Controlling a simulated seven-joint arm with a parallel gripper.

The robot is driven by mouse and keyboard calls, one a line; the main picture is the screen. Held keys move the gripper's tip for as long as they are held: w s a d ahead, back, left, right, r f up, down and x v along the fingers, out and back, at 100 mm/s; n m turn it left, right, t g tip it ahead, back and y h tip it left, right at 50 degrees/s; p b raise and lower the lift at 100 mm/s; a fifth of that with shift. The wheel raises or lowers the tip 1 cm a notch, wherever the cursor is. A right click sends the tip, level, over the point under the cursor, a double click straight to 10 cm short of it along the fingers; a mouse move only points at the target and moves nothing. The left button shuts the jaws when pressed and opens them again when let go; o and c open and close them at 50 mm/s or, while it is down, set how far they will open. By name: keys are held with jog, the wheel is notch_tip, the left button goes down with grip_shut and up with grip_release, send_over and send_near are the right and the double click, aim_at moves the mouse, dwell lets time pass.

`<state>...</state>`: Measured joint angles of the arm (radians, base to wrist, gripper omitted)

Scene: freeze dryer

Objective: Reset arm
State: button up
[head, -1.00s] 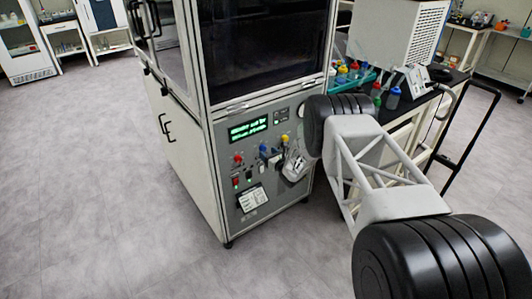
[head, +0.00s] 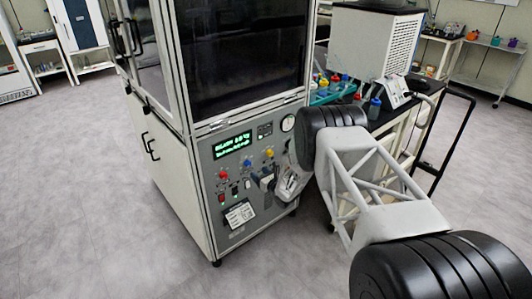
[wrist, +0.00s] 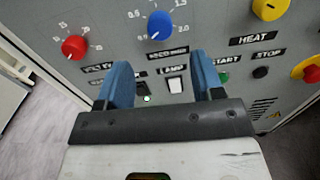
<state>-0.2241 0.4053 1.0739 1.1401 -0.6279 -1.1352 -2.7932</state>
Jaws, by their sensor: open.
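The freeze dryer (head: 241,90) stands in the middle of the head view, with its grey control panel (head: 205,160) below the dark chamber. My gripper (head: 267,182) is in front of the panel, below the yellow knob. In the wrist view my gripper (wrist: 161,76) has its two blue fingers apart and nothing between them. Beyond them are the blue knob (wrist: 160,26), the white lamp switch (wrist: 175,85) and a small green light (wrist: 147,98). I cannot tell whether the fingertips touch the panel.
In the wrist view a red knob (wrist: 74,47) is at left and a yellow knob (wrist: 270,8) at top right. A bench with a teal rack (head: 333,92) of bottles and a black cart handle (head: 457,145) stand to the right. The floor (head: 90,200) at left is clear.

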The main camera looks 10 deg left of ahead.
jog(key=d+r+m+h, duration=0.3)
jog(key=d+r+m, duration=0.25)
jog(key=r, duration=0.55)
jog(key=d+r+m+h, duration=0.45)
jog(key=r+m, duration=0.25)
jog(key=r, duration=0.3)
jog(key=s+d+r+m+g+h, duration=0.2)
jog(key=s+d+r+m+h, duration=0.2)
jog(key=s+d+r+m, duration=0.95)
jog(key=s+d+r+m+g+h, duration=0.1)
jog(key=s+d+r+m, duration=0.15)
jog(key=s, duration=0.55)
jog(key=s+d+r+m+g, duration=0.1)
jog(key=s+r+m+g, duration=0.2)
jog(key=s, duration=0.5)
jog(key=s+d+r+m+h, duration=0.1)
jog(key=s+d+r+m, duration=0.15)
jog(key=s+r, duration=0.4)
jog(key=s+d+f+m+g, duration=0.1)
jog(key=s+m, duration=0.4)
jog(key=s, duration=0.9)
jog(key=s+f+m+g, duration=0.1)
jog(key=s+m+g, duration=0.2)
jog(key=s, duration=1)
jog(key=m, duration=0.2)
jog(key=shift+s+d+f+m+y, duration=0.3)
jog(key=shift+s+d+y, duration=0.05)
jog(key=shift+d, duration=0.05)
